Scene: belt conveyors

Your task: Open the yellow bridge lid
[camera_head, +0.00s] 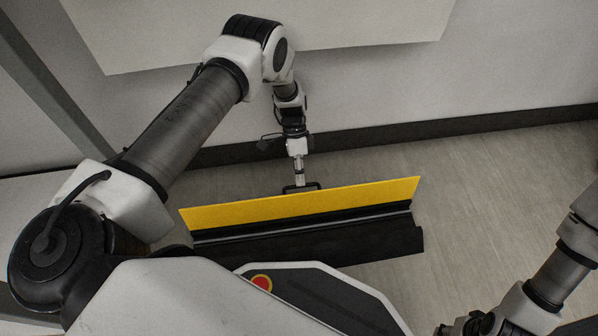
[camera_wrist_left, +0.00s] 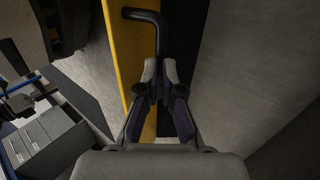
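The yellow bridge lid (camera_head: 300,205) is a long yellow panel in the middle of the head view. It runs along a black base (camera_head: 320,245) and looks tilted up from it; I cannot tell the exact angle. A black bar handle (camera_wrist_left: 143,15) stands off the lid in the left wrist view. My left gripper (camera_head: 300,180) is on the far side of the lid at this handle. In the left wrist view my left fingers (camera_wrist_left: 160,70) are closed together around the bar. My right arm shows at the lower right of the head view, but its fingers are out of view.
A pale wall with a dark skirting board (camera_head: 430,128) stands behind the lid. The grey floor (camera_head: 500,180) to the right of the lid is clear. Grey drawer-like boxes (camera_wrist_left: 45,135) show at the lower left of the left wrist view.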

